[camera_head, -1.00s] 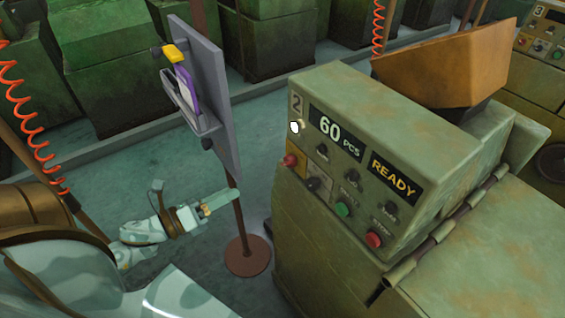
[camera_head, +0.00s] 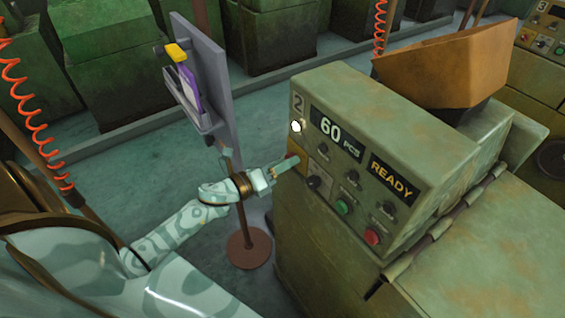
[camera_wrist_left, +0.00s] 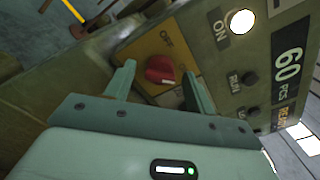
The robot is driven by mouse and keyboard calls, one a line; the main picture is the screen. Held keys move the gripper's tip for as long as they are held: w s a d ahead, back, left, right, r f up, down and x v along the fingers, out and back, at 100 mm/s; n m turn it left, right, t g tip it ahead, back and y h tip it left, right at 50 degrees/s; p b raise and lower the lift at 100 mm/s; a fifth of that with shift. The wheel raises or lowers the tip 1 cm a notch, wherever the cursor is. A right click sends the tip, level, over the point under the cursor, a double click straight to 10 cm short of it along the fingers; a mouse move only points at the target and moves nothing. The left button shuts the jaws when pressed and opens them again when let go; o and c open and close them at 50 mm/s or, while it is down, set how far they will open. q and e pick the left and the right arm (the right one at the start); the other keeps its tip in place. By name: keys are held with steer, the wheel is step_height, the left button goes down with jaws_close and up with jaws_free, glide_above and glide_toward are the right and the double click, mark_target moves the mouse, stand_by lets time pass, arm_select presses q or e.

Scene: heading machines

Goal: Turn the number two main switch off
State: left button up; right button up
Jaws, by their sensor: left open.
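The number two machine (camera_head: 430,135) has a sloping front panel with a "2" plate, a "60 PCS" display and a "READY" display. Its main switch is a red knob (camera_wrist_left: 161,69) on a yellow plate (camera_wrist_left: 148,50) lettered OFF, seen in the left wrist view. In the head view my left gripper (camera_head: 283,168) is at the panel's left end and mostly covers the knob. In the wrist view my left gripper (camera_wrist_left: 158,88) is open, with one finger on each side of the knob; I cannot tell whether they touch it. My right gripper is not in view.
A lit white lamp (camera_wrist_left: 242,21) marked ON sits beside the switch. A black knob (camera_head: 314,183), a green button (camera_head: 343,206) and a red button (camera_head: 373,237) are close by. A grey board on a stand (camera_head: 204,80) stands left of the machine.

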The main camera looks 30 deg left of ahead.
arm_select(q)
steer(key=c, duration=1)
steer(key=shift+n+p, duration=3.75)
steer(key=shift+n, duration=5.15)
steer(key=o, duration=1)
